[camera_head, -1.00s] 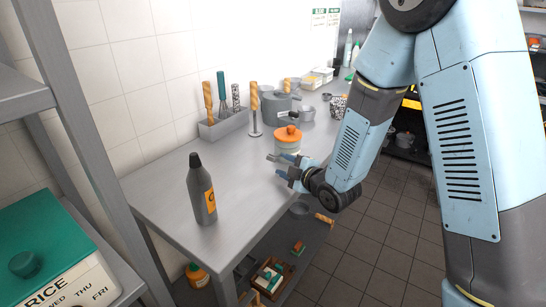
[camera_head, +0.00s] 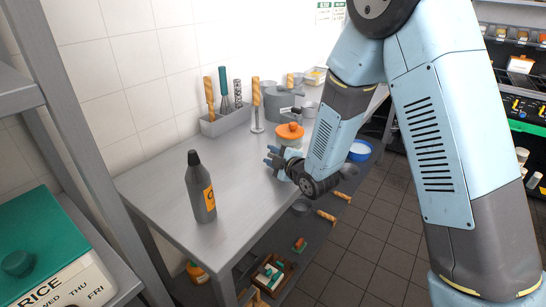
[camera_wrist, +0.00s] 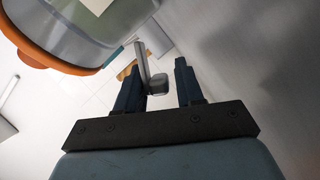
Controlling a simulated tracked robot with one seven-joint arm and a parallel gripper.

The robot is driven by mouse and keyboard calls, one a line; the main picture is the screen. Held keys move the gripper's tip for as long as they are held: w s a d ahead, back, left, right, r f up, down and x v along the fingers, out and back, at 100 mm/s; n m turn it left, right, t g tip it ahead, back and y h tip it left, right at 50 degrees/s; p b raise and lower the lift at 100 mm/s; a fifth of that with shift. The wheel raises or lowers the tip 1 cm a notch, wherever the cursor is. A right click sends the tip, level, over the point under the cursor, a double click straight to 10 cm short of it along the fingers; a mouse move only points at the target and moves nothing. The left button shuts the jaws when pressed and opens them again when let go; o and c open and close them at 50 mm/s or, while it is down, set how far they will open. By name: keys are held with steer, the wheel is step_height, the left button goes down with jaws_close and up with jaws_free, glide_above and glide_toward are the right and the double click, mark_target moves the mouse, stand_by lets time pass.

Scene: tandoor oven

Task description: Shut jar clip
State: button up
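The jar (camera_head: 291,146) has a pale body and an orange lid, and stands on the grey counter. The wrist view shows its clear grey wall (camera_wrist: 75,22) and orange rim at upper left. A thin grey metal lever with a thicker end, seemingly the jar clip (camera_wrist: 143,62), hangs beside the rim. My gripper (camera_wrist: 158,82) has its dark fingers apart, with the lever's end between them, nearer the left finger. I cannot tell whether they touch. In the head view my gripper (camera_head: 269,157) is at counter height, just in front of the jar, pointing left.
A dark bottle (camera_head: 202,190) stands on the near counter (camera_head: 165,185). A utensil holder (camera_head: 226,122) and a grey pot (camera_head: 280,105) stand along the wall. A blue-rimmed container (camera_head: 360,150) is right of my arm. The counter between bottle and gripper is clear.

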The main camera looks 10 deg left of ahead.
steer(key=shift+f, duration=0.1)
steer(key=c, duration=0.6)
steer(key=shift+d, duration=0.15)
steer(key=shift+r+m+g, duration=0.25)
steer(key=shift+m+g, duration=0.15)
steer(key=shift+w+r+m+g, duration=0.25)
steer(key=shift+r+m+g, duration=0.25)
steer(key=shift+m, duration=0.6)
steer(key=shift+r, duration=0.1)
steer(key=shift+w+d+r+m+g, duration=0.15)
steer(key=shift+w+r+m+g, duration=0.2)
steer(key=shift+m+g, duration=0.4)
steer(key=shift+w+d+r+m+g, duration=0.1)
steer(key=shift+w+r+m+g, duration=0.3)
steer(key=shift+m, duration=0.65)
stand_by(0.7)
steer(key=shift+s+f, duration=0.1)
steer(key=shift+f, duration=0.05)
